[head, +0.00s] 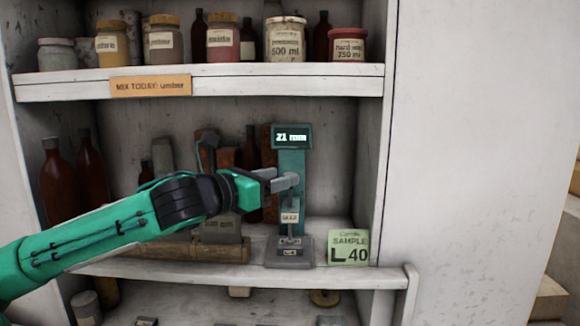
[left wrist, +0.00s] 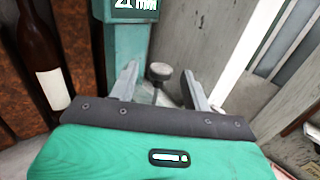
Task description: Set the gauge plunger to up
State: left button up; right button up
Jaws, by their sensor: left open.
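The gauge (head: 291,165) is a teal upright stand on a grey base on the middle shelf. Its dark display (head: 291,136) reads about 21 mm; the display's lower part also shows in the left wrist view (left wrist: 135,6). In the left wrist view, the plunger's round grey knob (left wrist: 160,71) shows just beyond and between my fingertips. My left gripper (head: 287,182) is in front of the gauge column at mid height, open, with its fingers (left wrist: 161,85) apart on either side of the knob. Contact cannot be told. My right gripper is not in view.
A green sample card (head: 348,248) marked L 40 stands right of the gauge. Brown bottles (head: 90,170) and blocks crowd the shelf's left and back. Labelled jars (head: 285,40) line the upper shelf (head: 330,85). A cabinet side wall (head: 372,150) rises close on the right.

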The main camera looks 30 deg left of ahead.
pick_arm(q)
jog(key=shift+p+x, duration=1)
jog(key=shift+x, duration=0.95)
jog(key=shift+d, duration=0.1)
grip_shut()
